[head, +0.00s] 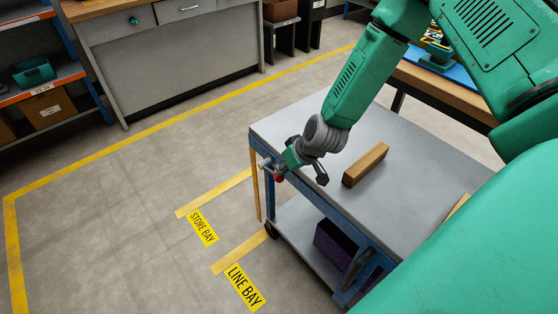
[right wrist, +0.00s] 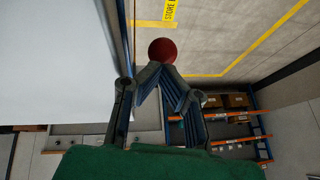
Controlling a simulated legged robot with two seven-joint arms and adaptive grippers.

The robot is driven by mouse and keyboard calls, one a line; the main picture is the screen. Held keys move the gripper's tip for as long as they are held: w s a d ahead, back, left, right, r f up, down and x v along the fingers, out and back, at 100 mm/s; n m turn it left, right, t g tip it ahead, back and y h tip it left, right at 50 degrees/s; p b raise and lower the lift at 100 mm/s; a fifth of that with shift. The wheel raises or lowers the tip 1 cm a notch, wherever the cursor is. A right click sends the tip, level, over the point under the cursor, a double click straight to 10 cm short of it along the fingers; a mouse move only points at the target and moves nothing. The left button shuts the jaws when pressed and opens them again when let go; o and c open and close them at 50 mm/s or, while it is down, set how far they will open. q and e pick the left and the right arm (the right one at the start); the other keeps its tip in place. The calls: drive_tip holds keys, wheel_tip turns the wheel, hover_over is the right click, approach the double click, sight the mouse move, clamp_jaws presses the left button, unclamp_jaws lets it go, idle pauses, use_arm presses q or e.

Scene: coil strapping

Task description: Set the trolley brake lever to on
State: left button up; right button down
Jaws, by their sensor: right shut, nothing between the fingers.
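The trolley (head: 400,150) has a grey top and a blue frame. The red ball knob of its brake lever (head: 279,178) shows at the trolley's left corner, just below the top edge. In the right wrist view the red knob (right wrist: 162,51) appears just beyond my fingertips. My right gripper (right wrist: 157,73) is shut and empty, its fingertips together right at the knob. I cannot tell whether they touch it. The lever's shaft is hidden. In the head view my right gripper (head: 275,168) reaches over the trolley's left corner. My left gripper is not in view.
A wooden block (head: 366,164) lies on the trolley top, and a dark purple box (head: 335,243) sits on its lower shelf. Yellow floor labels read STORE BAY (head: 202,228) and LINE BAY (head: 244,287). A workbench (head: 180,60) stands behind; the floor left of the trolley is clear.

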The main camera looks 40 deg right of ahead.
drive_tip(key=r+p, duration=0.2)
drive_tip(key=r, duration=0.1)
drive_tip(key=r+p, duration=0.1)
drive_tip(key=shift+w+d+r, duration=0.1)
drive_tip(key=shift+d+r, duration=0.2)
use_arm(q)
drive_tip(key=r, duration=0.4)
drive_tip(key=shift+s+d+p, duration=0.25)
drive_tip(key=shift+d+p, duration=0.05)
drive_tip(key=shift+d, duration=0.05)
use_arm(e)
drive_tip(key=s+d+r, duration=0.1)
drive_tip(key=s+r, duration=0.5)
drive_tip(key=shift+s+d, duration=0.3)
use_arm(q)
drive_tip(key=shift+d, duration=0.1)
use_arm(e)
drive_tip(key=shift+d, duration=0.15)
